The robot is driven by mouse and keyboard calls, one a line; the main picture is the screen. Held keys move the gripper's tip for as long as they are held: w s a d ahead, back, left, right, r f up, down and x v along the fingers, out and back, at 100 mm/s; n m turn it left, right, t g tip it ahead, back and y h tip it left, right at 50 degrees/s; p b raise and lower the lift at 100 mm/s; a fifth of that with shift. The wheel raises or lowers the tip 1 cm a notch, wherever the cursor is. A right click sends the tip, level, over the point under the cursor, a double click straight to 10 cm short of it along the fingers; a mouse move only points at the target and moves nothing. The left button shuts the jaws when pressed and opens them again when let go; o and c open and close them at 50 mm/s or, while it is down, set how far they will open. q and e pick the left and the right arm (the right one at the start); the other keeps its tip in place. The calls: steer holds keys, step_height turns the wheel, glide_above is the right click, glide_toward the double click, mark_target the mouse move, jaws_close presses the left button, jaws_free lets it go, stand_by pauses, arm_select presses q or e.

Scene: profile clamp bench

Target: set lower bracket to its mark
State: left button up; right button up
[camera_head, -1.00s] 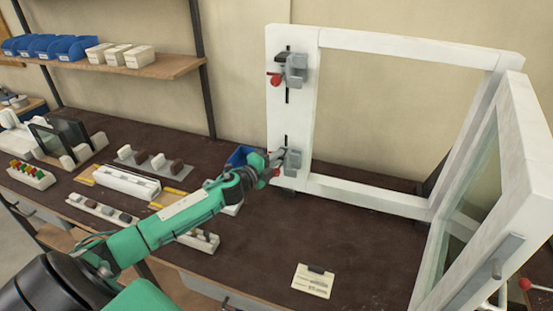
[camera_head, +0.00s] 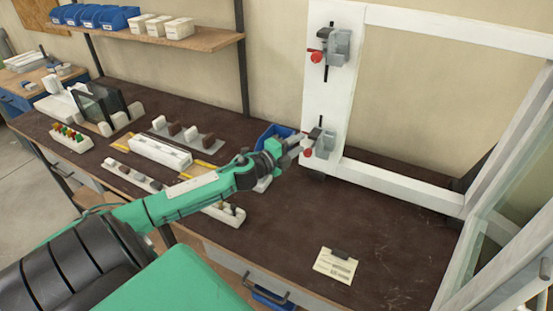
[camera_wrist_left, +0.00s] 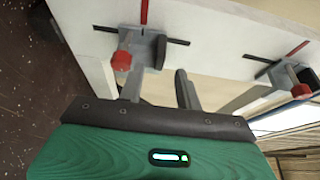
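The lower bracket (camera_head: 326,143) is a grey clamp with a red knob on the white frame's left upright (camera_head: 318,100), set on a dark slot. It shows in the left wrist view (camera_wrist_left: 150,45) with its red knob (camera_wrist_left: 121,61). A thin red strip (camera_wrist_left: 144,12) lies across the slot line beside it. My left gripper (camera_head: 303,142) is at the bracket. In the left wrist view its fingers (camera_wrist_left: 158,88) stand apart, the left one close to the knob; I see nothing clamped between them. Contact is unclear. My right gripper is out of view.
The upper bracket (camera_head: 335,47) sits higher on the same upright. A blue bin (camera_head: 274,137) stands behind my left wrist. White holders and small parts (camera_head: 160,150) fill the bench's left. A label card (camera_head: 336,265) lies in front; the bench around it is clear.

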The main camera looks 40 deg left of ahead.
arm_select(q)
steer(key=s+a+b, duration=0.1)
steer(key=s+b, duration=0.1)
steer(key=s, duration=0.6)
steer(key=shift+a, duration=0.15)
stand_by(0.5)
steer(key=shift+s+f, duration=0.1)
